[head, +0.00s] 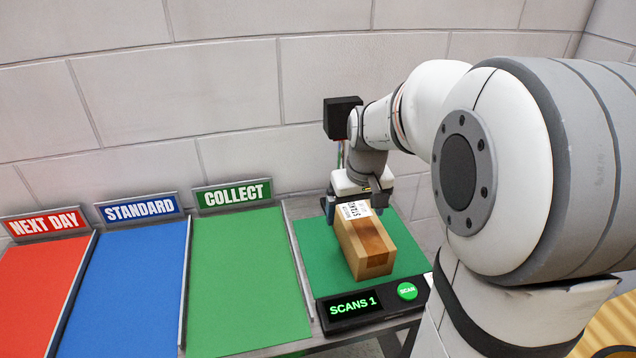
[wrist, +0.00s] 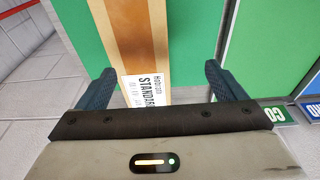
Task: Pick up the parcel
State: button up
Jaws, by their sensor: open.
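The parcel (head: 366,244) is a brown cardboard box with a white label on top, lying on the green scan mat (head: 316,251). In the wrist view the parcel (wrist: 148,40) runs away from my gripper, and its label reads "STANDARD" at the near end. My gripper (head: 355,205) is over the far end of the parcel, pointing down. In the wrist view my gripper (wrist: 159,85) is open, with one finger to each side of the parcel and a gap visible on both sides. The far end of the parcel is partly hidden by my gripper in the head view.
A scanner display (head: 352,306) reads "SCANS 1", with a green SCAN button (head: 407,291) in front of the mat. To the left are the green COLLECT lane (head: 245,280), the blue STANDARD lane (head: 125,290) and the red NEXT DAY lane (head: 38,290), with raised dividers. A block wall stands behind.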

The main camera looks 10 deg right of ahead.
aim_at(361, 219)
jog(key=shift+o, duration=0.9)
jog(key=w+d+f, duration=0.2)
jog(key=w+f, duration=0.1)
jog(key=shift+w+d+f, duration=0.1)
jog(key=shift+w+d, duration=0.15)
jog(key=f, duration=0.2)
jog(key=w+f, duration=0.1)
jog(key=f, duration=0.4)
jog(key=shift+w+d+f, duration=0.15)
jog(key=shift+d, duration=0.2)
jog(key=shift+c, duration=0.3)
jog(key=c, duration=1.4)
